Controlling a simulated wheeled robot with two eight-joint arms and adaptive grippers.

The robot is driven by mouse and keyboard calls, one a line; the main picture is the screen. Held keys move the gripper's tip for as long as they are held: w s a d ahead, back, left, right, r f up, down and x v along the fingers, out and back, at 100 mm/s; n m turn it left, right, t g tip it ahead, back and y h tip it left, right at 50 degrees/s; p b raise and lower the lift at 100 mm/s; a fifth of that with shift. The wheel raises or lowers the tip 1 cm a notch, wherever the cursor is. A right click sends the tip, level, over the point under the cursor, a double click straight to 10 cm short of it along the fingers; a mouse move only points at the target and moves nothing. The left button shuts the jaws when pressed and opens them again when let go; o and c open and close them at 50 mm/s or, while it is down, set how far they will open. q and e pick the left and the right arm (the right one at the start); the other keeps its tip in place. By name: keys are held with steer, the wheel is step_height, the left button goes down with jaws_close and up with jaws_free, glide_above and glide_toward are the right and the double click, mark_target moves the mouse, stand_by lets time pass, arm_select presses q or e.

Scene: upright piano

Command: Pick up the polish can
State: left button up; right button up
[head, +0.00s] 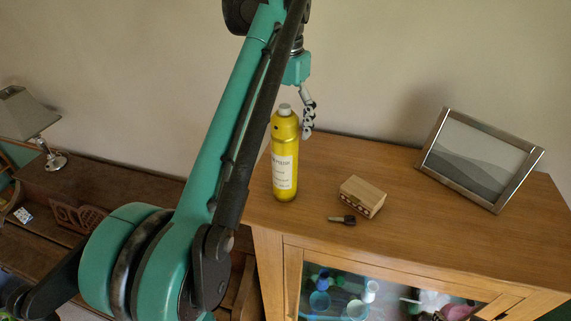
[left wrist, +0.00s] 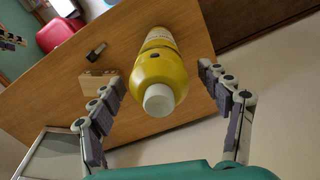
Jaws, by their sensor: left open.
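The polish can (head: 285,160) is a yellow spray can with a white label and a pale cap. It stands upright near the left end of the wooden cabinet top. In the left wrist view the can (left wrist: 160,75) lies between the two spread fingers of the open gripper (left wrist: 168,108), cap toward the camera. No finger visibly touches it.
A small wooden box (head: 362,196) and a small dark object (head: 342,220) lie right of the can. A silver picture frame (head: 478,160) stands farther right. Below is a glass front (head: 390,295). A lamp (head: 28,118) stands at left. The wall is close behind.

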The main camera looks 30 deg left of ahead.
arm_select(q)
steer(key=shift+s+f, duration=0.1)
steer(key=shift+f, duration=0.1)
steer(key=shift+s, duration=0.15)
jaws_close()
steer(key=shift+r, duration=0.15)
